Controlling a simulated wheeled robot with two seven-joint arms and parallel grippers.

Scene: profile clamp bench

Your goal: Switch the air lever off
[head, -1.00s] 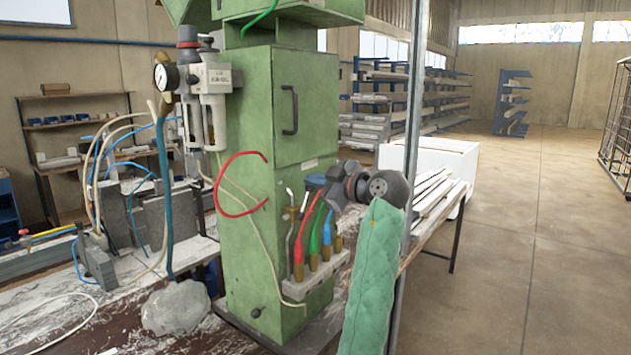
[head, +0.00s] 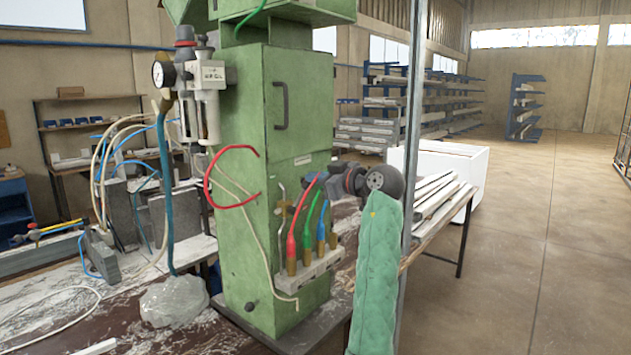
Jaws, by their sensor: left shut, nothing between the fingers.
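The air unit is a green machine column (head: 235,190) with a row of brass fittings on a grey block (head: 312,268) low on its right face. Red (head: 299,215), green (head: 315,217) and blue (head: 321,228) hoses rise from it. A thin metal lever-like part (head: 281,210) stands left of the red hose; I cannot tell whether it is the air lever or how it is set. My left gripper (head: 328,172), dark grey, is shut and empty at the column's right edge, above the hoses. Its fingertips are small and unclear. My right gripper is out of view.
A pressure gauge (head: 160,74) and filter bowls (head: 209,115) hang at the column's upper left. A grey post (head: 413,130) stands close right of my arm. White profiles (head: 433,205) lie on a bench behind it.

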